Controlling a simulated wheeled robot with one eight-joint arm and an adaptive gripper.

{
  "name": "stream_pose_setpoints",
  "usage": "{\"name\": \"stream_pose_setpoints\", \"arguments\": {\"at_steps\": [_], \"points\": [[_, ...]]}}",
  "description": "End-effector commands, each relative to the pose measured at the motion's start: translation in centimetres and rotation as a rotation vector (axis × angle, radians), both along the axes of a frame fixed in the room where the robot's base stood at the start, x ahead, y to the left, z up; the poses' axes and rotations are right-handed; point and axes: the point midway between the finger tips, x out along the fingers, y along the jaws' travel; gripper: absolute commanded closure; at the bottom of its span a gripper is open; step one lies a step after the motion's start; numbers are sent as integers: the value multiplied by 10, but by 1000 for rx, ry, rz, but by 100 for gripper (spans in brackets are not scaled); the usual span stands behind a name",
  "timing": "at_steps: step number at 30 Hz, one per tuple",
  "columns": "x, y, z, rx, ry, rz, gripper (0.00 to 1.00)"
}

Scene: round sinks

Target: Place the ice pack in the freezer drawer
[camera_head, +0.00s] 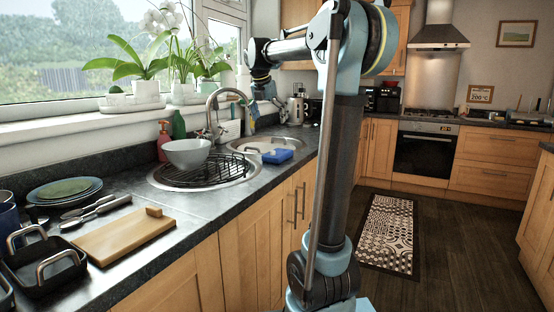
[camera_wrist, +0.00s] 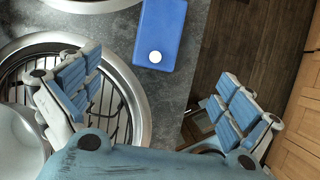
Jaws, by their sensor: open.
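A blue ice pack (camera_head: 277,156) with a white cap lies flat on the dark counter at the front rim of the far sink. It also shows in the wrist view (camera_wrist: 164,30), at the top middle, with the cap at its near end. My gripper (camera_head: 268,98) is raised over the sinks. In the wrist view my gripper (camera_wrist: 155,105) is open and empty, its blue-padded fingers spread wide, and the ice pack is ahead of the gap between them. No freezer drawer can be made out for certain in either view.
A white bowl (camera_head: 187,153) sits on the black rack in the near round sink (camera_head: 232,178), beside a curved tap (camera_head: 215,112). A cutting board (camera_head: 124,236), plates (camera_head: 65,190) and a black tray (camera_head: 45,268) crowd the near counter. The floor right of the counter is open.

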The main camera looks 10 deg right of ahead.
Motion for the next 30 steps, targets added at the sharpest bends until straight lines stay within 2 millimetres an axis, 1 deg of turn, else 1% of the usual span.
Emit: {"name": "stream_pose_setpoints", "arguments": {"at_steps": [2, 5, 15, 21, 24, 30], "points": [[4, 0, -3, -6, 2, 12, 2], [8, -3, -14, -7, 2, 13, 2], [26, -17, -70, -5, 1, 11, 2], [36, -24, -98, -5, 1, 11, 2], [38, -26, -107, -5, 1, 10, 2], [43, -29, -117, -5, 1, 10, 2]]}}
